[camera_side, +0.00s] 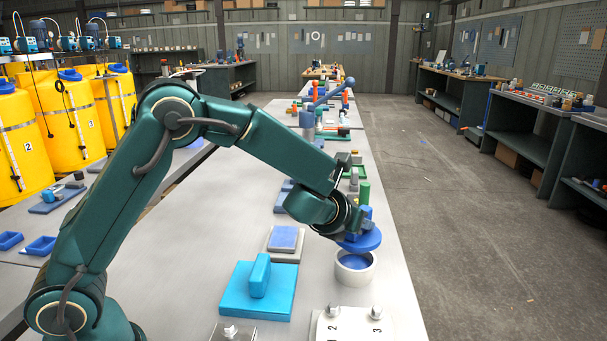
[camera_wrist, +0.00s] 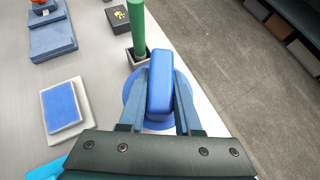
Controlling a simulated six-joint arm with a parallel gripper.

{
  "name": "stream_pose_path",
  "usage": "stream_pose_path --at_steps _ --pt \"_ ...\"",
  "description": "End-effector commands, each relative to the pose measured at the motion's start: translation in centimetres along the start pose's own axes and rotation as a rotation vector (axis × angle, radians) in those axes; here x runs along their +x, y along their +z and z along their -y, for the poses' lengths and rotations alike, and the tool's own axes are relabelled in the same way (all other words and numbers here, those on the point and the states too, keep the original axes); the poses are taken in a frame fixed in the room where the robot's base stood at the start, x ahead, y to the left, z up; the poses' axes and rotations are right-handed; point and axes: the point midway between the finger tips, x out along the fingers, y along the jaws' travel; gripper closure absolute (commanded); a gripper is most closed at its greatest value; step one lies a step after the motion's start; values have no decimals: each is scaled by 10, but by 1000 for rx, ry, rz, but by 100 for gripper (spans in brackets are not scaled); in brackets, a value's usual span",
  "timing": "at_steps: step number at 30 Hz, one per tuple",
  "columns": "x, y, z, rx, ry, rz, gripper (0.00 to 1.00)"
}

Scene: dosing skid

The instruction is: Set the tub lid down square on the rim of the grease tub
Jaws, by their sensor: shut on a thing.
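The blue tub lid (camera_side: 362,241) is held in my gripper (camera_side: 352,227), just above the grease tub. In the wrist view, my gripper (camera_wrist: 162,118) is shut on the lid's raised blue block handle (camera_wrist: 160,85), one finger along each side. The lid's round disc (camera_wrist: 130,95) shows under the fingers. The grease tub (camera_side: 354,272) is a white round pot with blue inside, standing near the bench's right edge. In the side view a gap shows between lid and rim, and the lid looks slightly tilted. The tub is hidden behind the lid in the wrist view.
A light blue block with a handle (camera_side: 257,288) and a grey plate with a blue pad (camera_side: 285,239) stand left of the tub. A green post in a dark holder (camera_wrist: 137,35) stands just beyond the lid. A white numbered plate (camera_side: 350,325) lies in front.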

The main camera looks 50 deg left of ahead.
Motion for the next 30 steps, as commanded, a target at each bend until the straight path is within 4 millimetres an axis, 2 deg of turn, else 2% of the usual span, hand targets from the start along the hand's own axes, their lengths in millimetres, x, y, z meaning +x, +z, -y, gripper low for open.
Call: stream_pose_path --at_steps 9,30 --pt "10 -14 1 1 -3 0 100" --pt "11 -15 1 -1 -3 1 100"
